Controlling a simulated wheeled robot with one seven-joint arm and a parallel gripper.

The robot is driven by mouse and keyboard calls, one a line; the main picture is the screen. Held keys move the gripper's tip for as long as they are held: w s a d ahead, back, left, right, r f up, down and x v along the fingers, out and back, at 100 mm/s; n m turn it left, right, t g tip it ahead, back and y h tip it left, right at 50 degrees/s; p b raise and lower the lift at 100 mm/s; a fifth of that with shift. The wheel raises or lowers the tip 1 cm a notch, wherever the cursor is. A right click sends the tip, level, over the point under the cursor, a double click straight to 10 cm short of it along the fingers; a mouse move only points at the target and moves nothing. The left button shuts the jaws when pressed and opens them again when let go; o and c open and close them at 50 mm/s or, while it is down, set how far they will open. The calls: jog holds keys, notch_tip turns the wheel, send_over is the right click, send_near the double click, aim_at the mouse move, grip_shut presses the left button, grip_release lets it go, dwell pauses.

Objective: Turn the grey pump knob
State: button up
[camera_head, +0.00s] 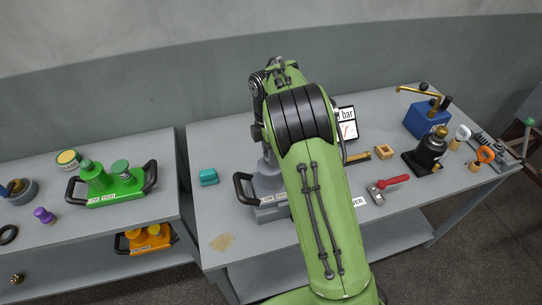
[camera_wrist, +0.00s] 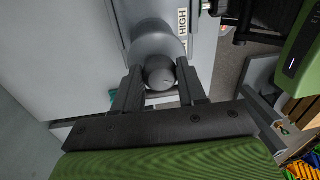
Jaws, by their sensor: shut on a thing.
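The grey pump (camera_head: 272,209) stands on the middle table in the head view, with a black side handle (camera_head: 241,188) and a LOW label on its front. My arm hides much of it, and its knob cannot be made out there. In the wrist view, the round grey knob (camera_wrist: 160,76) sits between the fingers of my gripper (camera_wrist: 159,69). The gripper is shut on the knob, one finger on each side. A HIGH label (camera_wrist: 183,22) shows beside the pump body (camera_wrist: 157,40).
A green pump (camera_head: 108,187) stands on the left table, and a yellow-orange one (camera_head: 147,238) on the shelf below. A teal block (camera_head: 208,177) lies left of the grey pump.

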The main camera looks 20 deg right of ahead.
jog(key=n+b, duration=0.3)
jog(key=n, duration=0.2)
jog(key=shift+a+r+h, duration=0.1)
jog(key=shift+h, duration=0.2)
dwell(0.4)
jog(key=o, duration=1.1)
jog(key=shift+c, duration=0.2)
notch_tip(320, 180, up, 16)
jog(key=w+p, duration=0.1)
jog(key=p, duration=0.6)
jog(key=shift+w+a+f, duration=0.2)
jog(key=shift+w+a, duration=0.1)
jog(key=shift+a, duration=0.15)
